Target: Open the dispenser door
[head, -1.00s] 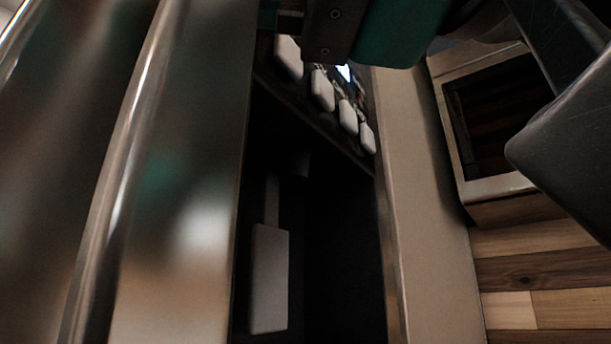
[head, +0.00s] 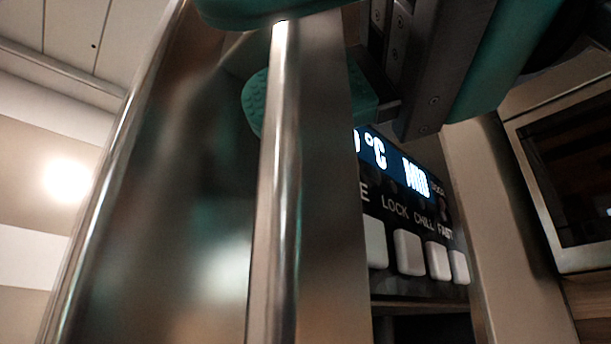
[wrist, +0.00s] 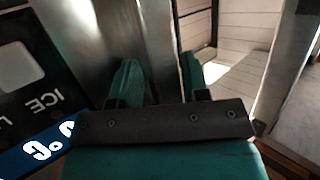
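The dispenser door is most likely the tall steel door (head: 165,220) at left and centre in the head view. A vertical bar handle (head: 278,190) runs along it. My gripper (head: 305,55) is at the top, with one teal finger above and the other partly hidden behind the bar and steel strip. In the wrist view the two teal fingers (wrist: 158,75) stand apart, with steel between them. I cannot tell whether they touch it. The dispenser control panel (head: 420,205) shows a lit display and several white buttons right of the handle.
A beige upright panel (head: 505,225) stands right of the controls. A dark-windowed appliance (head: 570,165) is at the far right, close to my arm. A pale wall (head: 50,130) and ceiling show at left. The wrist view shows a pale slatted surface (wrist: 240,50) past the fingers.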

